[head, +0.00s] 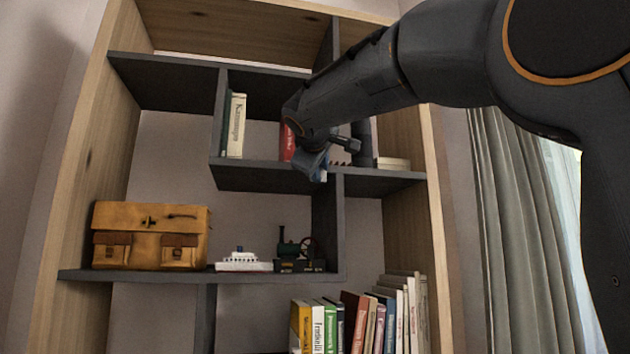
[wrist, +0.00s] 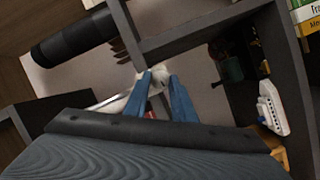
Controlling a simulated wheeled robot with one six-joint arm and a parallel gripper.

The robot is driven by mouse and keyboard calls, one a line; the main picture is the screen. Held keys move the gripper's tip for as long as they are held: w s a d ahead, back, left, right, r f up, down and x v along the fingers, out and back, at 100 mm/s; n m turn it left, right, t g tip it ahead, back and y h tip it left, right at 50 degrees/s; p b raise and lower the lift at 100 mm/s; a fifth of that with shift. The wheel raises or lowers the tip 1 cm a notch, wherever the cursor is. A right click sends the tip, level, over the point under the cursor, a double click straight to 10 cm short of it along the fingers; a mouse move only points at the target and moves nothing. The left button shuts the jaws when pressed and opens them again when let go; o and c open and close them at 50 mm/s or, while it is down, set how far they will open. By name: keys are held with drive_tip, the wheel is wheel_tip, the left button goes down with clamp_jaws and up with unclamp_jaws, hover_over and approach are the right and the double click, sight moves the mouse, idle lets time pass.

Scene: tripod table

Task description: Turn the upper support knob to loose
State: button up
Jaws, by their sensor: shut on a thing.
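My gripper (head: 320,172) is in front of the shelf unit, just below the end of my dark arm in the head view. In the wrist view its two blue fingers (wrist: 160,92) are shut on a small white piece (wrist: 150,78), which shows between and behind the fingertips. Most of this piece is hidden, and I cannot tell whether it is the upper support knob. No tripod table or knob marking can be made out clearly in either view.
A wood-framed shelf unit with dark boards (head: 270,178) fills the background. A brown bag (head: 150,236), a white toy ship (head: 243,262) and a dark engine model (head: 298,250) stand on a lower shelf. Books (head: 365,322) stand below.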

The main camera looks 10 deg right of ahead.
drive_tip(key=shift+s+r+n+h+b, duration=0.1)
drive_tip(key=shift+r+n+h+b, duration=0.15)
drive_tip(key=shift+n+b, duration=0.2)
idle(0.3)
drive_tip(key=o, duration=1.1)
drive_tip(key=shift+c, duration=0.2)
drive_tip(key=shift+f, duration=0.15)
drive_tip(key=f+b+v, duration=0.1)
drive_tip(key=b+v, duration=0.1)
drive_tip(key=v, duration=0.5)
drive_tip(key=shift+s+r, duration=0.4)
